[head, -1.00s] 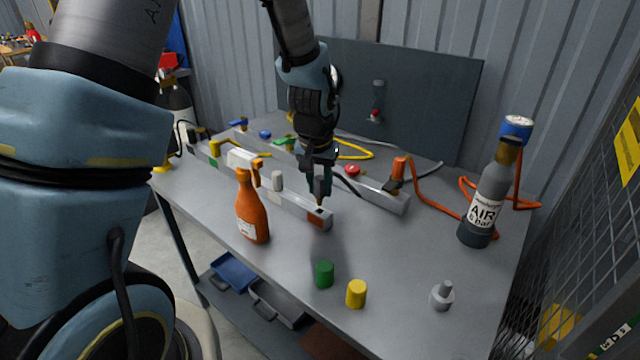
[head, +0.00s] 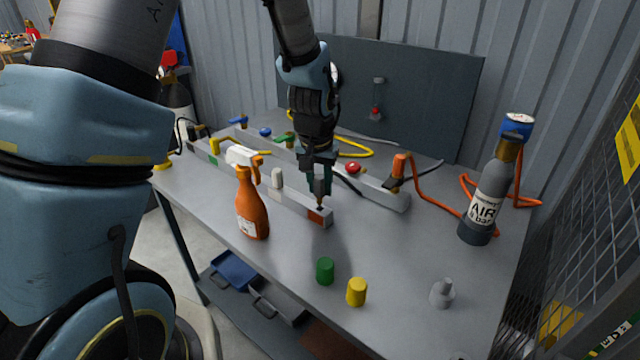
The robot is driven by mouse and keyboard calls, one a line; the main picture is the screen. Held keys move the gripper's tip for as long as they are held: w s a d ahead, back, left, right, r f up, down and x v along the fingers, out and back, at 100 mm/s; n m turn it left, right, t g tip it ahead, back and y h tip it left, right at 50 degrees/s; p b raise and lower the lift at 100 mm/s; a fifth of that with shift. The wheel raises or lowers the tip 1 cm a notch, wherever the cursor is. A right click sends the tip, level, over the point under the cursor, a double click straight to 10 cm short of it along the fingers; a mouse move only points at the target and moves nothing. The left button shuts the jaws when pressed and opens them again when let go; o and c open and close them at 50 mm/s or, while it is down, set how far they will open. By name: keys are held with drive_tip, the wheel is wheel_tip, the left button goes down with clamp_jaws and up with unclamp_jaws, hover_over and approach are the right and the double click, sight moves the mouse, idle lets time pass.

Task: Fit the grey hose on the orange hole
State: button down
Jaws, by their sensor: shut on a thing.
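My gripper (head: 319,190) is shut on the grey hose's end, just above the right end of the front grey block (head: 295,203). A brass tip (head: 320,203) points down below the fingers. A dark length of the grey hose (head: 347,184) shows behind the gripper, running toward the rear block. The orange mark (head: 317,217) is on the front face of the block's right end. The hole by it, on top, is a small dark spot close to the tip; I cannot tell whether they touch. The fingers hide most of the held end.
An orange spray bottle (head: 252,205) stands in front of the block. A green cylinder (head: 325,270), a yellow cylinder (head: 356,292) and a grey fitting (head: 442,293) stand nearer. An AIR bottle (head: 484,205) stands right. The rear block (head: 385,196) carries coloured valves and hoses.

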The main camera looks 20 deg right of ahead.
sight(319, 197)
drive_tip(key=shift+f, duration=0.25)
idle(0.3)
drive_tip(key=shift+f+b, duration=0.75)
drive_tip(key=shift+f, duration=0.05)
drive_tip(key=shift+f+b, duration=0.6)
drive_tip(key=shift+f, duration=0.3)
idle(0.8)
drive_tip(key=shift+s+a+f+b, duration=0.1)
drive_tip(key=shift+a+f+b, duration=0.05)
drive_tip(key=shift+f+b, duration=0.15)
drive_tip(key=shift+s+a+f+b, duration=0.1)
drive_tip(key=shift+f+b, duration=0.05)
drive_tip(key=shift+f, duration=0.2)
idle(0.4)
drive_tip(key=c, duration=0.6)
unclamp_jaws()
drive_tip(key=shift+r, duration=0.1)
drive_tip(key=shift+o, duration=0.4)
drive_tip(key=shift+r, duration=0.3)
drive_tip(key=r, duration=0.3)
drive_tip(key=s+r, duration=0.1)
drive_tip(key=r, duration=0.3)
drive_tip(key=a+r+b, duration=0.1)
drive_tip(key=r, duration=0.3)
drive_tip(key=shift+s, duration=0.3)
